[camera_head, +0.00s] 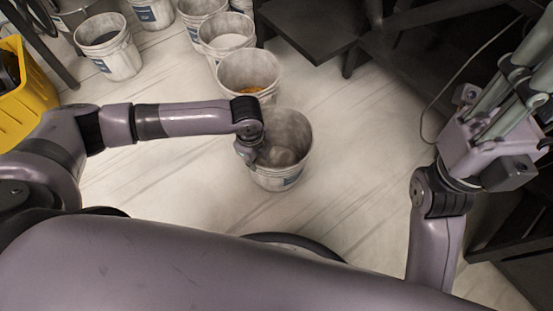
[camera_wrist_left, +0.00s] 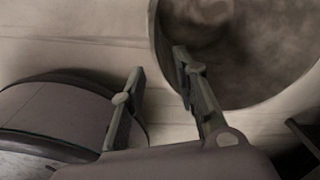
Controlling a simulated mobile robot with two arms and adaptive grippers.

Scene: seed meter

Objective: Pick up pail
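A white pail (camera_head: 297,135) with a blue label stands upright on the floor near the middle of the head view. It has something greyish in its bottom. My left gripper (camera_head: 252,157) is at its left rim, mostly hidden by my own wrist. In the left wrist view the gripper (camera_wrist_left: 160,62) is open, one finger outside the pail wall (camera_wrist_left: 160,50) and the other over the pail's inside. I cannot tell whether either finger touches the wall. My right gripper (camera_head: 515,85) is raised at the right, away from the pail; its fingertips run out of view.
Another pail (camera_head: 247,62) with orange contents stands just behind, with more white pails (camera_head: 225,28) beyond it. A separate pail (camera_head: 108,60) stands at the upper left, near a yellow container (camera_head: 28,95). Dark furniture (camera_head: 310,22) is at the back. Pale floor (camera_head: 350,190) is clear right of the pail.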

